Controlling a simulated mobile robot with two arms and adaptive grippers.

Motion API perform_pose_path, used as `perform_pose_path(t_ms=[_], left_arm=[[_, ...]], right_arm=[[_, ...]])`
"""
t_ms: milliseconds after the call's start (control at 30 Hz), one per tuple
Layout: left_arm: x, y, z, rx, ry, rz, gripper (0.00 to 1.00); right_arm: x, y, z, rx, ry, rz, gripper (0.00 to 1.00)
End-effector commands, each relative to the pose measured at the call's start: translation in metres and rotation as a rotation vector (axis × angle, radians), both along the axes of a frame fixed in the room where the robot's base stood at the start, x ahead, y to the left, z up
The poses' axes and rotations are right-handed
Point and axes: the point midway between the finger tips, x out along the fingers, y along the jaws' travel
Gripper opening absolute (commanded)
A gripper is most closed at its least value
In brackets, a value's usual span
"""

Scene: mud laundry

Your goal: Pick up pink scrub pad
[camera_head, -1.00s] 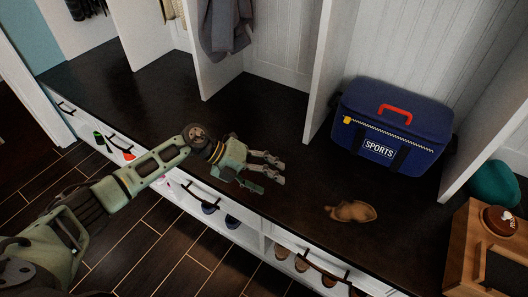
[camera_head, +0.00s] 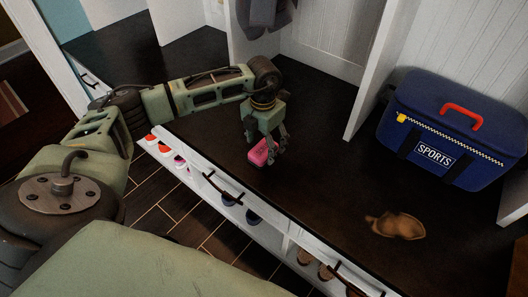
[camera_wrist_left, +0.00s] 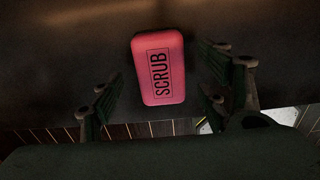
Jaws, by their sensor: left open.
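The pink scrub pad (camera_head: 262,152) lies on the dark bench top near its front edge. In the left wrist view the pad (camera_wrist_left: 158,68) shows its flat face with the word SCRUB, a little beyond the fingertips and between their lines. My left gripper (camera_head: 266,150) points down right at the pad, with its fingers partly in front of it. In the left wrist view the fingers of the left gripper (camera_wrist_left: 165,85) are spread apart with nothing between them that looks held. My right gripper is not in view.
A blue SPORTS bag (camera_head: 450,130) with a red handle stands at the right. A brown dish-like object (camera_head: 396,225) lies on the dark bench (camera_head: 330,180). White dividers (camera_head: 372,70) rise behind. Shoes (camera_head: 230,200) sit below the bench's front edge.

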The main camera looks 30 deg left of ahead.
Motion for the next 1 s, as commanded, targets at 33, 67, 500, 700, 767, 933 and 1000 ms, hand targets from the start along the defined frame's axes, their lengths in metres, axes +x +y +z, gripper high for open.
perform_pose_path(t_ms=[33,67,500,700,767,933,1000], left_arm=[[-0.001,-0.001,-0.012,0.0,0.003,0.0,0.69],[-0.001,-0.001,-0.016,-0.001,0.003,0.0,0.69],[0.0,-0.001,-0.026,-0.002,0.0,0.0,0.59],[0.0,-0.001,-0.026,-0.002,0.0,0.0,0.42],[0.0,-0.001,-0.026,-0.002,0.0,0.0,0.36],[0.0,-0.001,-0.026,-0.002,0.0,0.0,0.21],[0.0,-0.001,-0.026,-0.002,0.0,0.0,0.2]], right_arm=[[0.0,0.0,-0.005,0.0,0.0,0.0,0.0],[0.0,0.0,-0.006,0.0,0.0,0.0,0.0],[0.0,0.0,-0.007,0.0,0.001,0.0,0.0],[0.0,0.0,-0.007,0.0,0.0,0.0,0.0],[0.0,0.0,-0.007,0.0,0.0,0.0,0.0],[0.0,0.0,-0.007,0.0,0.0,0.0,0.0],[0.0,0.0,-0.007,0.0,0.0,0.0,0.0]])
